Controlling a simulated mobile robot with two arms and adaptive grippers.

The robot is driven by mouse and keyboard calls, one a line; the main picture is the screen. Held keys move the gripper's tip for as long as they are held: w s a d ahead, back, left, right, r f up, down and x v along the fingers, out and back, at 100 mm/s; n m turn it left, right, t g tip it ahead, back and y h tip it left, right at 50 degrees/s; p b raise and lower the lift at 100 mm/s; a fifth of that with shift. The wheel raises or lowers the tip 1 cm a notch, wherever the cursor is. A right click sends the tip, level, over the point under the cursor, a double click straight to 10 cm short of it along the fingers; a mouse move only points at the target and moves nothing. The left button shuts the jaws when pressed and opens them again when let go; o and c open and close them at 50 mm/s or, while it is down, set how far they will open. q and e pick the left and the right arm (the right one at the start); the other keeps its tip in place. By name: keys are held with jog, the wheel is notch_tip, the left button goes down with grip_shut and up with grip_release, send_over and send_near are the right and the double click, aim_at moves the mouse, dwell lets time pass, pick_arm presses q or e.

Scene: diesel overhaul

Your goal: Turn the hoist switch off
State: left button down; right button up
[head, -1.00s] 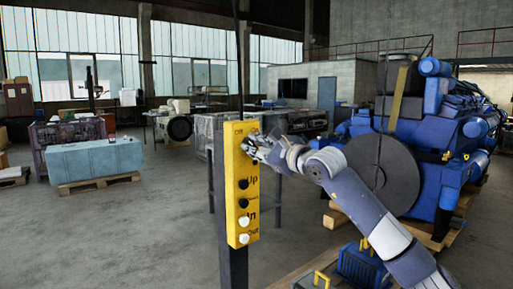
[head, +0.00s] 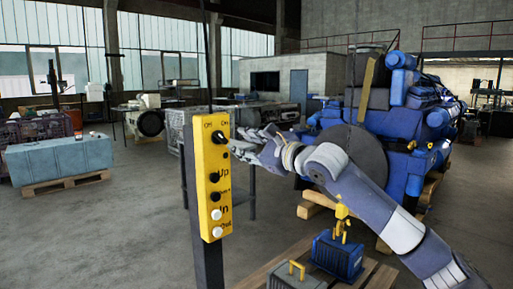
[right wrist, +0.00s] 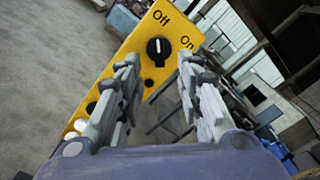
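The yellow hoist control box (head: 202,175) stands upright on a dark post. Its black rotary switch (head: 218,137) is near the top, under the labels Off and On. In the right wrist view the knob (right wrist: 155,52) shows between the fingertips and a little beyond them. Its white mark points towards the word Off. My right gripper (head: 240,148) is just right of the box, at the height of the switch. Its fingers (right wrist: 160,68) are apart with nothing between them, and no contact with the knob is visible. My left gripper is not in view.
Below the switch are black Up and Down buttons (head: 214,187) and white In and Out buttons (head: 217,223). A blue engine (head: 400,130) stands behind my right arm.

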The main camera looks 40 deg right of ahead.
jog(key=shift+s+d, duration=0.1)
jog(key=shift+s, duration=2.2)
